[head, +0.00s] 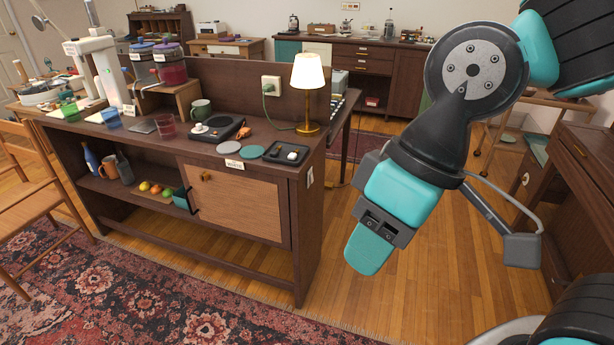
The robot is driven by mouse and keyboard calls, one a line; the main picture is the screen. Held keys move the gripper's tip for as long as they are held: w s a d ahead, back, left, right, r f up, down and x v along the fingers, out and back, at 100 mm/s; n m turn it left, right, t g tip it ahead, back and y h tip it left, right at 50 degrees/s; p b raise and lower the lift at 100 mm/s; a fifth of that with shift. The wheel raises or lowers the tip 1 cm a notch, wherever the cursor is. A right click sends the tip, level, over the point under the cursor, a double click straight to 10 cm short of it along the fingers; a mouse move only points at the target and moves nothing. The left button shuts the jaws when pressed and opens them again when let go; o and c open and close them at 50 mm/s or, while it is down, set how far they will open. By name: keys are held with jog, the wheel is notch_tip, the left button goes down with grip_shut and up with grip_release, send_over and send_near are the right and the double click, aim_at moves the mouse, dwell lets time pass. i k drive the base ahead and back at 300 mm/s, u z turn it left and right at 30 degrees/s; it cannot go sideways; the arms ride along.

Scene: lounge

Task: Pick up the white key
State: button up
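I cannot make out a white key for certain in the head view. A small white object (292,156) lies in a black tray (272,150) at the right end of the dark wooden counter; it is too small to tell what it is. My gripper (368,250) hangs in front of and to the right of the counter, over the wooden floor, apart from everything. Only one teal finger face shows clearly, so its opening is hidden.
A chair (28,195) stands at left, a patterned rug (130,285) in front. Bare floor (440,270) is free to the right.

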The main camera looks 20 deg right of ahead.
aim_at(293, 156)
jog(key=z, duration=0.2)
jog(key=k, duration=0.3)
jog(key=u, duration=0.95)
jog(key=i, duration=1.45)
jog(key=z, duration=0.9)
jog(key=i, duration=0.5)
jog(key=z, duration=0.45)
